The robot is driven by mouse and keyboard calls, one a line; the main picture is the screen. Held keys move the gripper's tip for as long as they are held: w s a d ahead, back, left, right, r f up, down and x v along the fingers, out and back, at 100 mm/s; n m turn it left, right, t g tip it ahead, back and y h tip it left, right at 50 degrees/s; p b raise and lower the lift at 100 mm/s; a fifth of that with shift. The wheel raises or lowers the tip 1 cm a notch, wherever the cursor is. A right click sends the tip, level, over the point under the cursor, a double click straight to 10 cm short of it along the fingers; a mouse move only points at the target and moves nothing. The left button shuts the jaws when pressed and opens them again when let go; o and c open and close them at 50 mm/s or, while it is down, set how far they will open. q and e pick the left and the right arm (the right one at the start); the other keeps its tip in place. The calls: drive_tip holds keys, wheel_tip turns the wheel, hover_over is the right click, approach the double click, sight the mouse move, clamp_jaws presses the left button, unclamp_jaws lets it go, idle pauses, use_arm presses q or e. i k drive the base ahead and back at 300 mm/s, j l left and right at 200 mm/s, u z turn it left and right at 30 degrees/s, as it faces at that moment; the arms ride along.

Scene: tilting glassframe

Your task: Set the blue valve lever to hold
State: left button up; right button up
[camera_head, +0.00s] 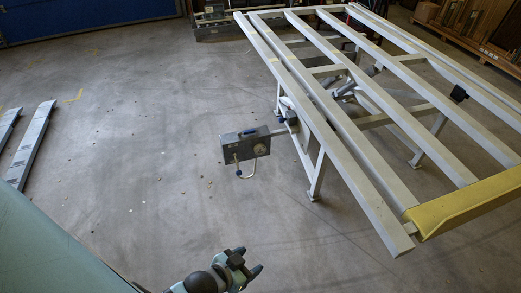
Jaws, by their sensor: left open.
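A grey valve box (238,149) is mounted on the near left side of the tilting glass frame (325,130). A small blue part (249,132), which looks like the valve lever, shows on top of the box; its exact setting is too small to tell. A hose or cable hangs in a loop below the box. My left gripper (250,272) is at the bottom of the view, open and empty, well short of the box with bare floor between them. My right gripper is not in view.
The frame's long pale beams fill the right side, with a yellow end piece (465,203) at lower right. Pale metal rails (33,143) lie at the far left. Wooden racks (478,22) stand at the back right. The floor left of the box is mostly clear.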

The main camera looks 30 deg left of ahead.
sight(239, 173)
drive_tip(key=u, duration=1.15)
drive_tip(key=i+l+z, duration=0.55)
drive_tip(key=i+l, duration=0.15)
